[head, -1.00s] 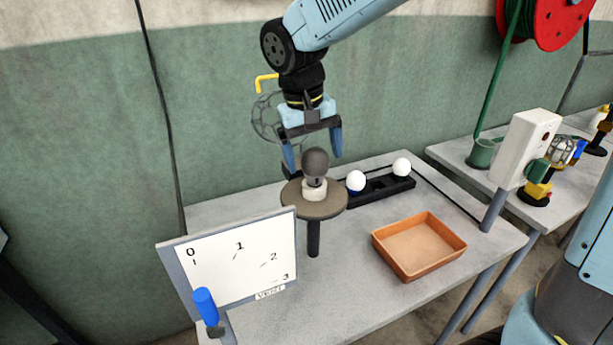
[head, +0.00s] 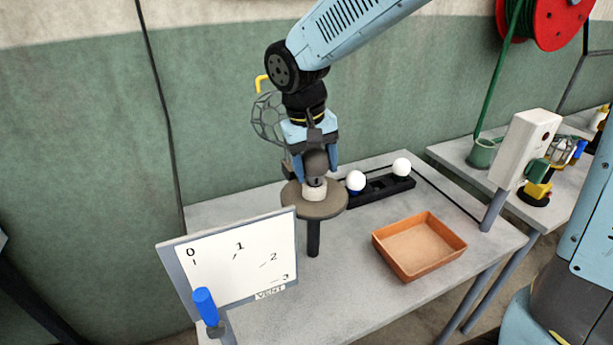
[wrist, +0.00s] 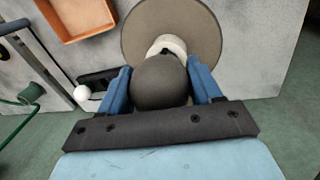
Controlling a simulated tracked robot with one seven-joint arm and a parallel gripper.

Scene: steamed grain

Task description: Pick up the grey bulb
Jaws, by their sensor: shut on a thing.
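The grey bulb (head: 316,163) sits upright in a white socket (head: 314,189) on a round brown stand (head: 325,208). My gripper (head: 317,170) is lowered over it with its blue fingers on either side. In the wrist view the dark round bulb (wrist: 160,82) lies between the two blue fingers (wrist: 160,90), and the white socket shows just beyond it. My gripper is shut on the bulb. The exact contact spots are hidden by the bulb itself.
A black rack (head: 381,189) with two white bulbs stands right of the stand. An empty orange tray (head: 418,270) is at the front right. A white dial board (head: 240,262) with a blue handle stands front left. A wire cage (head: 268,118) is behind my gripper.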

